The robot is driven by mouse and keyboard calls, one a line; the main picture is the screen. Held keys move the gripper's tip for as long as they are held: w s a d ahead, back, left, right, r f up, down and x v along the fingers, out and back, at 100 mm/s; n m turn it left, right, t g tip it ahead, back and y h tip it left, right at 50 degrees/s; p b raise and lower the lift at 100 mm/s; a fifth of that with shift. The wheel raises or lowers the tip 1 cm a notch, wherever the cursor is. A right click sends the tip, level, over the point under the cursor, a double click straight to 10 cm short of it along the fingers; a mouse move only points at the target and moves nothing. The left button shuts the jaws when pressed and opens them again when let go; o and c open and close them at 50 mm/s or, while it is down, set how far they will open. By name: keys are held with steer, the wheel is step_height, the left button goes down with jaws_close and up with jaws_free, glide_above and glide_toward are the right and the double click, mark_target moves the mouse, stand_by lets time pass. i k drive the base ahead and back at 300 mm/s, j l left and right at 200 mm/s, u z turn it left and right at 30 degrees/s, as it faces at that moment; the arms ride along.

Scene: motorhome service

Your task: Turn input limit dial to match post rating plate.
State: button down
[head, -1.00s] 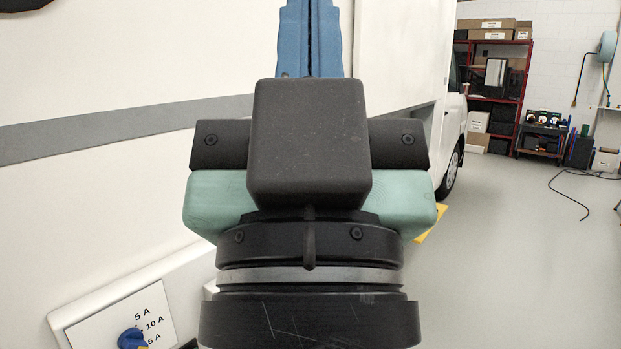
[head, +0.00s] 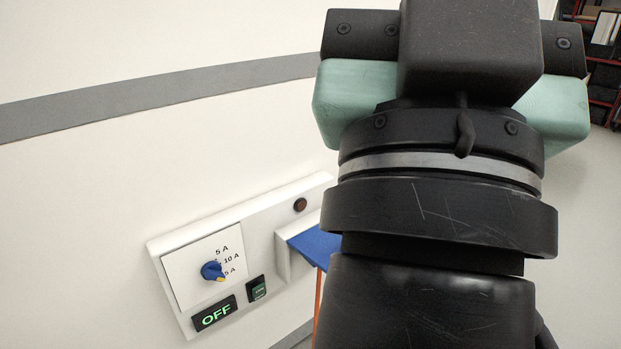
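The input limit dial (head: 212,270) is a blue knob on a white plate (head: 180,277) at the lower left of the head view. Its yellow pointer mark is at its lower right, beside the lowest label. The labels read 5 A, 10 A, and a lowest one ending in 5 A, partly hidden by the knob. My gripper's dark and teal body (head: 470,60) is at the upper right, well apart from the dial in the picture. Its fingers are beyond the top edge, so their opening is hidden. No post rating plate is visible.
The white panel (head: 160,250) on the motorhome wall also carries a green OFF display (head: 214,314), a small green-lit switch (head: 257,289) and a dark red lamp (head: 300,205). A blue flap (head: 314,243) with an orange cable (head: 318,300) sits beside my arm.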

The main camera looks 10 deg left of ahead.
mark_target(212, 270)
steer(key=z, duration=4.45)
steer(key=l+z, duration=0.15)
steer(key=z, duration=0.65)
steer(key=l+z, duration=0.1)
steer(key=z, duration=0.3)
steer(key=i+l+z, duration=0.1)
steer(key=i+l, duration=0.4)
steer(key=l, duration=0.05)
